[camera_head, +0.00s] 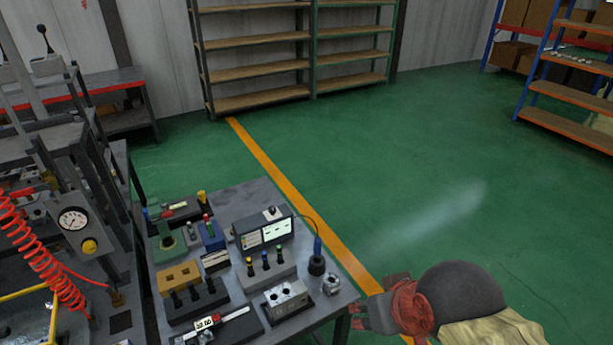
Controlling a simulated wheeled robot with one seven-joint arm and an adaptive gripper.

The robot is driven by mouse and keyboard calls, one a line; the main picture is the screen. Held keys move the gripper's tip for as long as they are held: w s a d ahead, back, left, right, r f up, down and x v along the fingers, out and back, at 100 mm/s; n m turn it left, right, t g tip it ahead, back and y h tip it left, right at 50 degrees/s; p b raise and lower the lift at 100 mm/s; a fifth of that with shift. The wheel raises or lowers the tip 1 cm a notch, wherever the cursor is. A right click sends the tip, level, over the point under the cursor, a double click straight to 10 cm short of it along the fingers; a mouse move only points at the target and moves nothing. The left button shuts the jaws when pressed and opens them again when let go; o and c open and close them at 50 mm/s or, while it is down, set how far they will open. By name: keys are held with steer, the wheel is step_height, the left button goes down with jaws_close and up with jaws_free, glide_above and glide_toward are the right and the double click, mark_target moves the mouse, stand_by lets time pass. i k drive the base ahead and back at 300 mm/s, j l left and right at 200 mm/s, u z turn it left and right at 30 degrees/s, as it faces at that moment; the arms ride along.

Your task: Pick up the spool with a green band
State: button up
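Three dark spools stand upright in a grey block (268,275) near the middle of the table, with small coloured bands near their tops. The bands are tiny here; the right-hand spool (279,252) looks greenish, but I cannot be sure of its colour. The left-hand spool (250,266) looks yellow. My gripper (358,315) is at the table's lower right edge, apart from the spools and to their right. It appears empty. Its fingers are small and seen from behind, so their opening is unclear.
A metal valve block (286,297), a dark round holder with a cable (317,265) and a small metal part (331,284) lie between my gripper and the spools. A display unit (264,231) stands behind them. A darker rack (195,300) is left. Open green floor (430,160) lies right.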

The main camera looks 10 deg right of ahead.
mark_target(278, 251)
steer(key=i+j+u, duration=0.1)
steer(key=i+j, duration=0.6)
steer(key=i, duration=0.05)
